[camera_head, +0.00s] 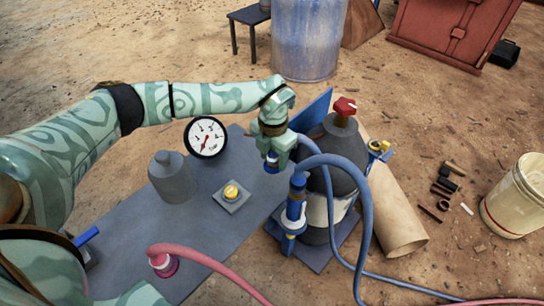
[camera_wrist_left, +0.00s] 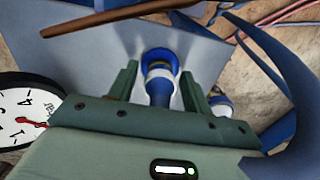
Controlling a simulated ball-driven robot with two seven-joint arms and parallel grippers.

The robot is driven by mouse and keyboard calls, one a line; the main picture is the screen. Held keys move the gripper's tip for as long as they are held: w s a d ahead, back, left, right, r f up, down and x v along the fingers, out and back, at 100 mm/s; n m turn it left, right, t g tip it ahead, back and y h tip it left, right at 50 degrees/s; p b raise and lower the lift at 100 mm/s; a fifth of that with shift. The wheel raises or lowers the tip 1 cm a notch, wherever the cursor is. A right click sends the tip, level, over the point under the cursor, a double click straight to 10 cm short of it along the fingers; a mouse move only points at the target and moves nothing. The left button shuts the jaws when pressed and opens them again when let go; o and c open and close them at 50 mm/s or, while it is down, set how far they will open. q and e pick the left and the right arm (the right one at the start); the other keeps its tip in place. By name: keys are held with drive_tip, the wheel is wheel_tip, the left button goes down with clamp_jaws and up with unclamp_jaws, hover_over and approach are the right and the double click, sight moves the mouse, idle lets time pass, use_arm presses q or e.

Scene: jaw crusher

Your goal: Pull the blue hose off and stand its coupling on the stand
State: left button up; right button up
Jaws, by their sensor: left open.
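My left gripper (camera_head: 274,154) is open and points down above the grey table, left of the dark bottle. A blue and white fitting (camera_head: 271,164) shows at its fingertips. In the left wrist view that fitting (camera_wrist_left: 160,78) lies between the two spread fingers, with a gap on each side. A blue coupling (camera_head: 295,203) stands upright at the bottle's left side. The blue hose (camera_head: 366,225) loops in front of the bottle and runs to the lower right; it also shows in the left wrist view (camera_wrist_left: 262,55). I cannot tell which fixture is the stand. My right gripper is not in view.
The grey bottle (camera_head: 330,178) has a red knob (camera_head: 344,106). A round gauge (camera_head: 206,137), a grey cylinder (camera_head: 172,178) and a yellow-topped square fixture (camera_head: 231,194) occupy the table (camera_head: 125,252). A pink hose (camera_head: 210,262) crosses the front. A white bucket (camera_head: 516,195) stands right.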

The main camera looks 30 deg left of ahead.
use_arm(q)
drive_tip(key=shift+c, duration=0.3)
clamp_jaws()
drive_tip(key=shift+r, duration=0.1)
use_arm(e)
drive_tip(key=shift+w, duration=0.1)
